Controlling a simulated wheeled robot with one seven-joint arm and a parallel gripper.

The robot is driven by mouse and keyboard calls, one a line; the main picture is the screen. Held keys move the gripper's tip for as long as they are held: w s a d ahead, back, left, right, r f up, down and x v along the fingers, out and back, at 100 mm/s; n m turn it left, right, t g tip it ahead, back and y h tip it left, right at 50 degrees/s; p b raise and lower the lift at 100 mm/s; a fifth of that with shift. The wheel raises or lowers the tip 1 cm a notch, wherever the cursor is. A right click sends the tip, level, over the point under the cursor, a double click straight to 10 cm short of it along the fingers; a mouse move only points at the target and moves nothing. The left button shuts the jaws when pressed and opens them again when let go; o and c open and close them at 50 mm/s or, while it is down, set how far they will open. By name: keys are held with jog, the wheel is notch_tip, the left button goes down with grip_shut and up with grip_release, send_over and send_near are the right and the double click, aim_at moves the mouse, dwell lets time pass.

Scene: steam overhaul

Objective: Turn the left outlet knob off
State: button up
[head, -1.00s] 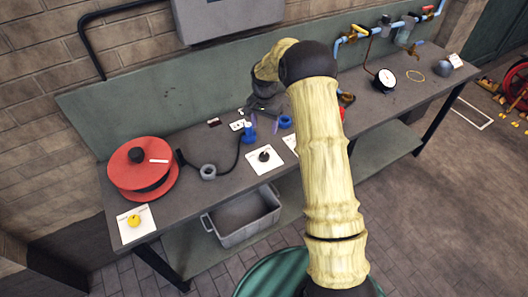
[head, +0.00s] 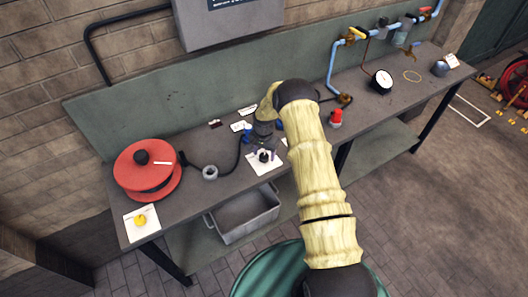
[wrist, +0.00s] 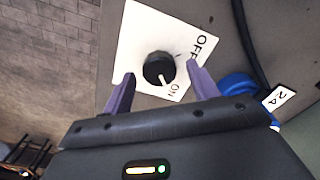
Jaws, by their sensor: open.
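A black knob (wrist: 158,68) with a white pointer stands on a white plate (wrist: 132,50) marked OFF and ON. The pointer lies toward ON. The knob also shows in the head view (head: 264,156), on its plate (head: 256,167) at the bench's front edge. My gripper (wrist: 160,76) is open, with one purple finger on each side of the knob in the wrist view. I cannot tell whether the fingers touch it. In the head view my gripper (head: 264,149) is just above the knob. My arm hides the bench to the right of it.
A blue fitting (wrist: 238,86) and a black hose lie close beside the plate. A red reel (head: 148,170) and a yellow knob (head: 140,219) are at the bench's left. A red-capped item (head: 335,118) and a gauge (head: 382,80) stand to the right. A grey bin (head: 245,215) sits below.

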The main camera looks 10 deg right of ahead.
jog(key=shift+f, duration=0.4)
jog(key=shift+c, duration=0.5)
jog(key=c, duration=0.9)
